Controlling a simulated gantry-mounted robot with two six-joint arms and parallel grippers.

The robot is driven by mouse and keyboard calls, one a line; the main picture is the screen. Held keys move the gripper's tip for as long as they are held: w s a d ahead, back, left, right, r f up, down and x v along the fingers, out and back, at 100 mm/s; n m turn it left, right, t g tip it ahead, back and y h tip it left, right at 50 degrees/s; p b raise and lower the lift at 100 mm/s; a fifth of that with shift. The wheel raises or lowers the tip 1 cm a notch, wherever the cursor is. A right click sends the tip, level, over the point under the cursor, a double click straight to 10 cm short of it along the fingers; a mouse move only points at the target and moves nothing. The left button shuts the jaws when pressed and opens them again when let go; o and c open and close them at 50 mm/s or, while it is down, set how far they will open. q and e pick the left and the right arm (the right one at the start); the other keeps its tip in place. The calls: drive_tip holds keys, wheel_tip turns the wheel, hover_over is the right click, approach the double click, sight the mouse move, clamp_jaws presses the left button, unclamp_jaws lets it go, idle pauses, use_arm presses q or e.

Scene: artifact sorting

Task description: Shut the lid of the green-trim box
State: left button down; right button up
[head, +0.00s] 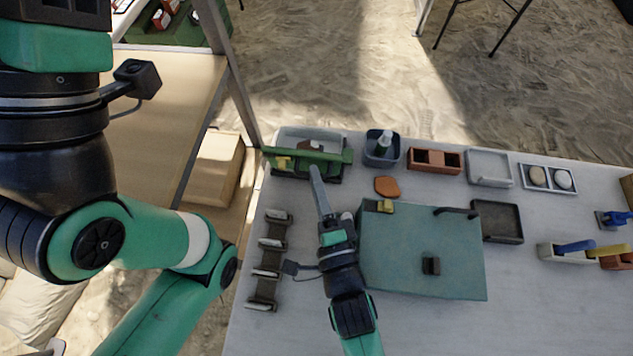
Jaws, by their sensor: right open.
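The green-trim box (335,157) stands at the back left of the table, with a green bar along its near side and a yellow piece at its left. Its pale upper part shows a small brownish thing inside; I cannot tell the lid's exact angle. My right gripper (318,188) reaches up from the bottom, its long grey finger pointing at the box's near side. The fingertip overlaps the box's front in the picture, and I cannot tell whether it touches. The gripper is open and holds nothing visible. My left arm fills the left side; its gripper is out of view.
A large teal case (440,235) lies right of my right gripper. A dark rack (268,258) lies to its left. An orange-brown piece (387,186) and a blue-grey bin (371,158) are close to the box.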

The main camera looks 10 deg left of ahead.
clamp_jaws()
idle(1.4)
